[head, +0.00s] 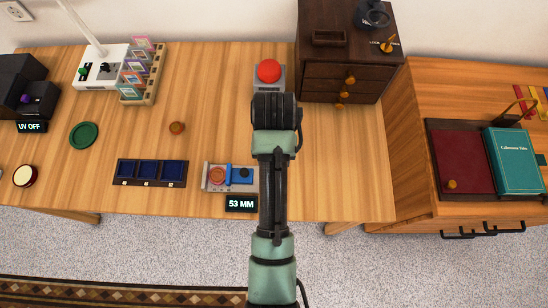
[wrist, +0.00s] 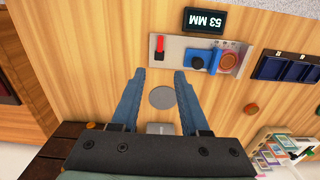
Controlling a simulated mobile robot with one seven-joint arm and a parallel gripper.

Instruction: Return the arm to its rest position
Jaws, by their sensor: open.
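My gripper (wrist: 160,76) shows in the wrist view with its two blue fingers spread apart. In the head view my arm (head: 273,190) reaches up from the bottom edge over the table. Its dark wrist end is just in front of the red button (head: 268,71). The fingers are hidden under the wrist in the head view.
A gauge (head: 218,177) with a 53 MM display (head: 241,203) lies left of my arm. A dark drawer cabinet (head: 350,86) stands behind right. A side cabinet (head: 402,160) stands right.

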